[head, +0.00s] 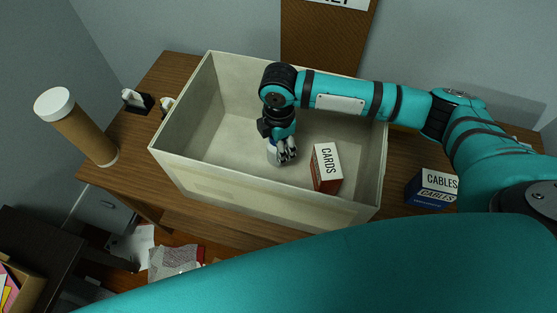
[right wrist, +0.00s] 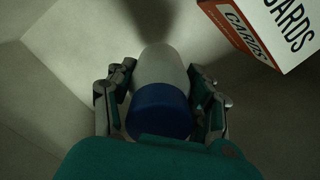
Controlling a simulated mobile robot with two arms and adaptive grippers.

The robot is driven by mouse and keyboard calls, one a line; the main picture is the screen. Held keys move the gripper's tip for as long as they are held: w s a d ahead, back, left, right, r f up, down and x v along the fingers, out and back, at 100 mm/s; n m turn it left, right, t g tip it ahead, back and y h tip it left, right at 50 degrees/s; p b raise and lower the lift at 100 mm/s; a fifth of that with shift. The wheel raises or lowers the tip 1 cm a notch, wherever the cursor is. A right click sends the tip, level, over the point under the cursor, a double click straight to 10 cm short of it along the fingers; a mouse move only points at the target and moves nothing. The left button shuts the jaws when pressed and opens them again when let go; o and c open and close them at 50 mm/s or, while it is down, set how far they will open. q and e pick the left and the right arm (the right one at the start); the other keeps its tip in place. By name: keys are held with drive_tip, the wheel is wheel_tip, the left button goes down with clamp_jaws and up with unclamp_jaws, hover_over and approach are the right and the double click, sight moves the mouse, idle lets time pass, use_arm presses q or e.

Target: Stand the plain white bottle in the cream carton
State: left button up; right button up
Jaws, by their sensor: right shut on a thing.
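The cream carton (head: 185,172) is a large open box on the wooden table. A white bottle with a blue top (right wrist: 160,112) is between the fingers of my right gripper (right wrist: 160,108), which is shut on it. In the head view my right gripper (head: 284,155) reaches down inside the carton, near its middle. Only a small pale part of the bottle (head: 271,154) shows there, beside the fingers. The bottle looks roughly upright and close to the carton floor; I cannot tell whether it touches. My left gripper is out of view.
A CARDS box (head: 326,168) stands in the carton, just right of my right gripper. A CABLES box (head: 432,188) is on the table to the right. A brown tube with a white cap (head: 80,128) stands at the left. The carton's left floor is clear.

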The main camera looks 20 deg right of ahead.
drive_tip(key=shift+f, duration=3.15)
drive_tip(key=o, duration=1.2)
drive_tip(key=shift+f, duration=0.1)
drive_tip(key=shift+o, duration=0.2)
wheel_tip(320, 180, up, 12)
drive_tip(key=shift+r, duration=0.15)
